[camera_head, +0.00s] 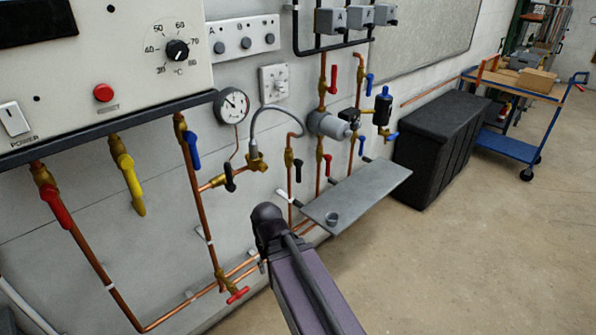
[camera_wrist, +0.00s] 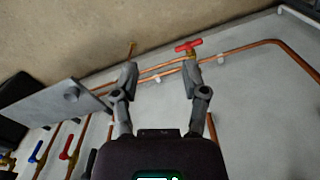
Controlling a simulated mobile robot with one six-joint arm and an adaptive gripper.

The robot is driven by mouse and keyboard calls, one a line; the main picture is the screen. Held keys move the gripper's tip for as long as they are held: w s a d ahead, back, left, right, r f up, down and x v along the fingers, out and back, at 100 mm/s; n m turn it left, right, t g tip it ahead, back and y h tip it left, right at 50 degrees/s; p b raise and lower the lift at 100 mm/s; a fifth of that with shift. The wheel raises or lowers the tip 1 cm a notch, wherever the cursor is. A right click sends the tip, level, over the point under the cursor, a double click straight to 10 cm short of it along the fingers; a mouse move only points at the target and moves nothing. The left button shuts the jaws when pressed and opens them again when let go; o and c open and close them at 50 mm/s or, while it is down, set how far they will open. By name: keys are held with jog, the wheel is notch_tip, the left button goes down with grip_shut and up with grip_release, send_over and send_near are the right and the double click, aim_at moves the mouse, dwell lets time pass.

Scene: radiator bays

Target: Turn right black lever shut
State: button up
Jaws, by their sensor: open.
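A black lever (camera_head: 230,177) sits on a brass valve in the short copper branch under the pressure gauge, left of the braided hose. It stands roughly upright, across the branch pipe. In the wrist view my gripper (camera_wrist: 160,75) is open and empty, fingers apart over low copper pipes.
A red tap handle (camera_head: 237,295) is low on the wall; it also shows near a fingertip in the wrist view (camera_wrist: 188,46). A grey shelf (camera_head: 380,188) with a small cup (camera_head: 332,218) juts out right of my arm. A black crate (camera_head: 440,145) and a trolley (camera_head: 508,146) stand beyond.

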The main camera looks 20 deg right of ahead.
jog(key=shift+a, duration=0.1)
jog(key=shift+o, duration=0.8)
jog(key=w+d+f+n+t+y+b, duration=0.2)
jog(key=w+d+t+y+b, duration=0.15)
jog(key=w+b, duration=0.45)
jog(key=w+d+f+n+t+y+b, duration=0.25)
jog(key=w+t+b, duration=0.2)
jog(key=w, duration=0.75)
jog(key=w+d+r+m+t+h+b, duration=0.1)
jog(key=w+d+t+b, duration=0.3)
jog(key=d, duration=0.7)
jog(key=w+d+r+m+t+h+b, duration=0.1)
jog(key=w+d+t+b, duration=0.3)
jog(key=d, duration=0.8)
jog(key=shift+m+t+h, duration=0.35)
jog(key=shift+t+h, duration=0.25)
jog(key=shift+t, duration=0.3)
jog(key=shift+w+r, duration=0.1)
jog(key=shift+w, duration=0.05)
